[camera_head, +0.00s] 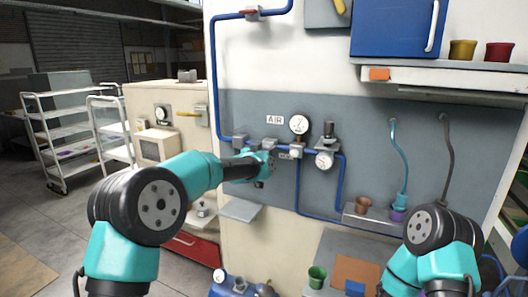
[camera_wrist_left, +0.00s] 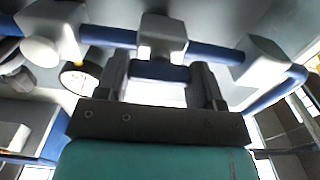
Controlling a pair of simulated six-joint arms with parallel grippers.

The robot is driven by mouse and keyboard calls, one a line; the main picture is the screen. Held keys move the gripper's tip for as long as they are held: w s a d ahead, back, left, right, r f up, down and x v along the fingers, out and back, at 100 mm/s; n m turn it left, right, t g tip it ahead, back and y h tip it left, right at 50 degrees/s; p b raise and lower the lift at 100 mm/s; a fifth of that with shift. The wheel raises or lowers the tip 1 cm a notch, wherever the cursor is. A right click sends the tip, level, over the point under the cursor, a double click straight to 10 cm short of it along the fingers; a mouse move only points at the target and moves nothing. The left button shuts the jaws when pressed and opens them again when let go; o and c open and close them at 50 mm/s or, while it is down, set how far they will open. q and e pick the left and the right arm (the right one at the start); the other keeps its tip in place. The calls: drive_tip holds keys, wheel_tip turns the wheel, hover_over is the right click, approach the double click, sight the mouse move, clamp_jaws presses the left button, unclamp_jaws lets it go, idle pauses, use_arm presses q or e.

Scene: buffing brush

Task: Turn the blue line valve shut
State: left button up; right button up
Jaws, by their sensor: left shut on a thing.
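The blue line (camera_head: 216,90) runs down the wall panel and turns right behind my left gripper; it also crosses the top of the left wrist view (camera_wrist_left: 108,36). A grey valve body (camera_wrist_left: 162,35) sits on this line. A short blue handle (camera_wrist_left: 160,72) lies directly at the valve body, between the two fingers of my left gripper (camera_wrist_left: 160,80), which is shut on it. In the head view my left gripper (camera_head: 265,163) is at the line below the AIR label and hides most of the valve. My right arm shows at lower right; its gripper is out of view.
A round gauge (camera_head: 299,124) and a second gauge (camera_head: 324,160) stand right of my left gripper. A grey shelf plate (camera_head: 241,211) juts out below it. A cup (camera_head: 317,277) and blue equipment (camera_head: 240,287) are lower down. A white cart (camera_head: 60,135) stands far left.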

use_arm(q)
drive_tip(key=shift+m, duration=0.4)
drive_tip(key=m, duration=1.7)
idle(0.5)
drive_tip(key=o, duration=0.9)
